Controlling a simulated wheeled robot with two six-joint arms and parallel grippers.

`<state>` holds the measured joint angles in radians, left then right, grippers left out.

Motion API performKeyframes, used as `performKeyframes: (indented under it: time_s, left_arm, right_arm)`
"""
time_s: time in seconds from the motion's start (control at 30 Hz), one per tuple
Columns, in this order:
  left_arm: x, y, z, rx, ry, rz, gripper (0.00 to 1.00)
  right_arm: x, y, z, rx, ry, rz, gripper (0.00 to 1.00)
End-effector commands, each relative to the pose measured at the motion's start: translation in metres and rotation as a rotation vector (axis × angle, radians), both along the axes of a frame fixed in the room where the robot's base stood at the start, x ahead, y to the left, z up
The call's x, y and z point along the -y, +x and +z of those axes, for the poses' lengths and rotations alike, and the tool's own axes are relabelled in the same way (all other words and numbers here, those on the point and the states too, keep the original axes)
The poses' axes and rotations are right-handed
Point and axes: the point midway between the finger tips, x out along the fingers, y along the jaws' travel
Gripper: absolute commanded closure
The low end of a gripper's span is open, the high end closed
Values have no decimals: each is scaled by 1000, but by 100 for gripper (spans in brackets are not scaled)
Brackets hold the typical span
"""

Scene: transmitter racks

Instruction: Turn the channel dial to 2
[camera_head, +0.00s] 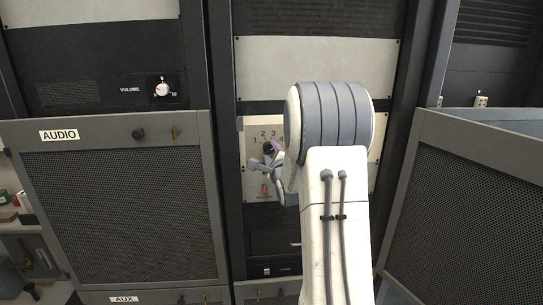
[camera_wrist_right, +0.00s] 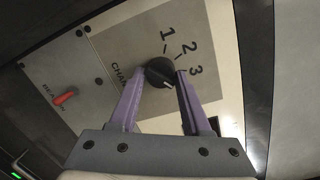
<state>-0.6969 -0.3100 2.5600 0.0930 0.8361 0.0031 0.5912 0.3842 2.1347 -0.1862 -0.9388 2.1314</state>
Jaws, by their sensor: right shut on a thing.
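The black round channel dial (camera_wrist_right: 158,72) sits on a light panel (camera_wrist_right: 215,95) with the numbers 1, 2 and 3 beside it in the right wrist view. A pale mark shows on the dial's lower right side, away from 1 and 2; the exact number it faces is unclear. The dial also shows small in the head view (camera_head: 268,147), below the numbers 1 to 4. My right gripper (camera_wrist_right: 155,83) is shut on the dial, with one purple finger on each side. The right finger hides part of the panel near 3. My left gripper is not in view.
To the left are the volume knob (camera_head: 162,90) and the audio rack's mesh door (camera_head: 120,215). Another mesh door (camera_head: 465,205) juts out on the right.

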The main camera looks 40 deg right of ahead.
Motion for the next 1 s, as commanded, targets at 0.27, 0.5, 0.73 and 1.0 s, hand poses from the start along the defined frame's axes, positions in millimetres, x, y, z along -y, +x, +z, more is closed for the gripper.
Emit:
performKeyframes:
  time_s: [0.27, 0.5, 0.73, 1.0]
  left_arm:
    - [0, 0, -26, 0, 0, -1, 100]
    - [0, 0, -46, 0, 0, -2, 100]
    - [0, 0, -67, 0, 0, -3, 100]
    - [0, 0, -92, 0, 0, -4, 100]
  right_arm:
    - [0, 0, 0, -122, -211, -2, 100]
    - [0, 0, 1, -241, -405, -2, 100]
    - [-1, 0, 1, -356, -591, -1, 100]
    - [-2, 1, 2, -482, -798, -1, 100]
